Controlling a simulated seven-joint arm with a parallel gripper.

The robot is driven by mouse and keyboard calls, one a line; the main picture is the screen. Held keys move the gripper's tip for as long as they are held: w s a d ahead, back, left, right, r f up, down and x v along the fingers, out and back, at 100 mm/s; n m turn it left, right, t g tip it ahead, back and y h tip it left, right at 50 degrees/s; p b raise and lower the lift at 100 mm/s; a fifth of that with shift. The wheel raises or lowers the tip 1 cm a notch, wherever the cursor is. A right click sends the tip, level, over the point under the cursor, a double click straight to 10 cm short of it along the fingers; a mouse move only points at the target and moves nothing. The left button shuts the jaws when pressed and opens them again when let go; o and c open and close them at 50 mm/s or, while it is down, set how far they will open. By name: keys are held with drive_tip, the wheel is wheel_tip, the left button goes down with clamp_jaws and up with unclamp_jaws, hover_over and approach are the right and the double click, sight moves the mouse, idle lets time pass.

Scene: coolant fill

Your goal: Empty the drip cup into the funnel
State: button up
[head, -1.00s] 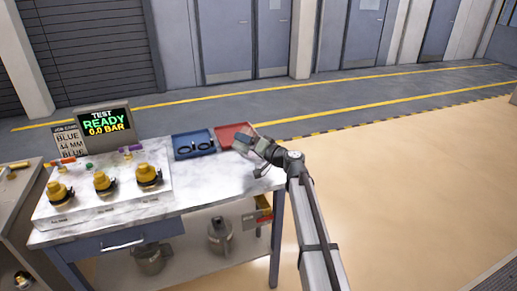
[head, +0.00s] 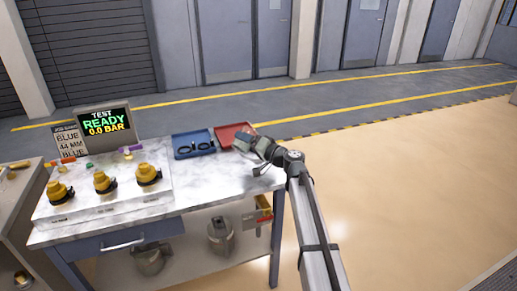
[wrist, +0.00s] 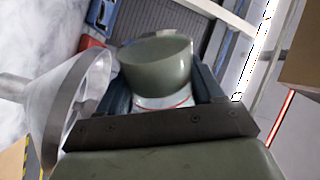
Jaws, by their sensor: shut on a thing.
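My gripper (wrist: 162,98) is shut on an olive-grey cup, the drip cup (wrist: 157,72), with one finger on each side of it. In the head view my gripper (head: 243,141) is over the right end of the bench, by the red tray; cup and funnel cannot be made out there.
A blue tray (head: 178,154) with dark rings and a red tray (head: 222,142) stand at the bench's back edge. The bench top (head: 215,183) is clear in front of them. A panel with yellow knobs (head: 102,181) and a display (head: 103,122) are at left.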

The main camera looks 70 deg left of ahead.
drive_tip(key=shift+r+m, duration=0.3)
drive_tip(key=shift+m, duration=0.3)
idle(0.3)
drive_tip(key=shift+w+f+m, duration=0.15)
drive_tip(key=shift+f+m, duration=0.2)
drive_tip(key=shift+m, duration=0.55)
idle(0.5)
drive_tip(key=shift+w+a+r+m, duration=0.4)
drive_tip(key=shift+w+m, duration=0.2)
drive_tip(key=shift+m, duration=0.2)
idle(0.5)
drive_tip(key=shift+w+a+f+m, duration=0.15)
drive_tip(key=shift+f+m, duration=0.25)
drive_tip(key=shift+m, duration=0.5)
idle(0.5)
drive_tip(key=shift+r+n, duration=0.3)
drive_tip(key=shift+n, duration=0.3)
drive_tip(key=shift+s+d+n, duration=0.3)
drive_tip(key=shift+s+n, duration=0.05)
drive_tip(key=shift+n, duration=0.15)
drive_tip(key=shift+s+d+f+n, duration=0.3)
drive_tip(key=shift+s+n, duration=0.1)
drive_tip(key=shift+n, duration=0.2)
drive_tip(key=shift+a, duration=0.1)
drive_tip(key=shift+r, duration=0.1)
